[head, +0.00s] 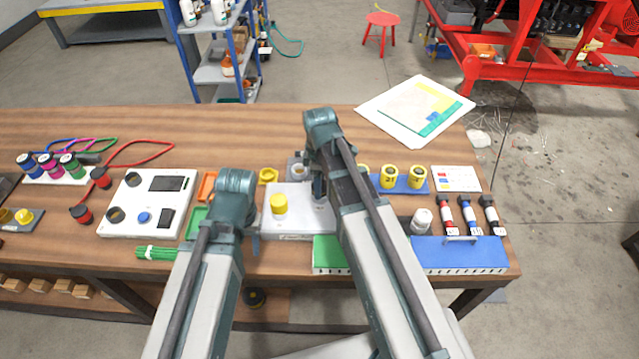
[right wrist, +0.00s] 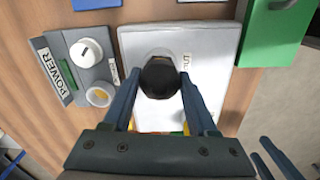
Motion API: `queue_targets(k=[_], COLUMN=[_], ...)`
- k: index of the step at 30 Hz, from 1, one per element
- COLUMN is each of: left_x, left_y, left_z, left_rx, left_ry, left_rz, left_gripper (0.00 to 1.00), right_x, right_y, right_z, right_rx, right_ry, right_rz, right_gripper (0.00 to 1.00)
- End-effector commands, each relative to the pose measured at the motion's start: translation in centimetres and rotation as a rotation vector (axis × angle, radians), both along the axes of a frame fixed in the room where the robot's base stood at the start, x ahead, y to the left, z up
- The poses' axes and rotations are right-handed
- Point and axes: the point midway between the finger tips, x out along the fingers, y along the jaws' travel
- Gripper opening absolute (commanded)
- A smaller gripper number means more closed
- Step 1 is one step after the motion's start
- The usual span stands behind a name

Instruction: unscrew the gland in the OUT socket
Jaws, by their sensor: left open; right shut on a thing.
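A pale block (head: 298,234) stands on the bench with a yellow round cap (head: 279,204) on its left half. A dark hex-headed gland (right wrist: 158,77) sits on the block (right wrist: 205,65) in the right wrist view, beside a small label that I cannot read surely. My right gripper (right wrist: 160,98) is shut on this gland, one blue finger on each side. In the head view my right gripper (head: 319,187) is over the block's right half, and the arm hides most of that socket. My left gripper (head: 253,230) is open and empty by the block's left edge, its fingers partly hidden.
A grey panel marked POWER (right wrist: 68,70) with a knob is close beside the block. A green box (head: 329,254) and a blue box (head: 459,254) stand at the front. A white control box (head: 140,222) is left. Yellow cylinders (head: 416,172) stand right.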

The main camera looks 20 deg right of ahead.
Motion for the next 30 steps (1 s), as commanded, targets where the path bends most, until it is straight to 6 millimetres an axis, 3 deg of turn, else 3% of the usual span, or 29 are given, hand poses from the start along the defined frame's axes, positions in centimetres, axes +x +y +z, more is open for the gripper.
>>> queue_targets(k=[7, 16, 24, 30], left_x=[0.0, 0.0, 0.0, 0.0], left_y=[0.0, 0.0, 0.0, 0.0], left_z=[0.0, 0.0, 0.0, 0.0], left_rx=[0.0, 0.0, 0.0, 0.0], left_ry=[0.0, 0.0, 0.0, 0.0], left_rz=[0.0, 0.0, 0.0, 0.0], left_gripper=[0.5, 0.5, 0.5, 0.5], right_x=[-0.01, 0.01, 0.01, 0.01], right_y=[0.0, 0.0, 0.01, 0.01], right_z=[0.0, 0.0, 0.0, 0.0], right_rx=[0.0, 0.0, 0.0, 0.0], right_ry=[0.0, 0.0, 0.0, 0.0], right_rz=[0.28, 0.375, 0.673, 0.746], right_gripper=[0.05, 0.05, 0.05, 0.05])
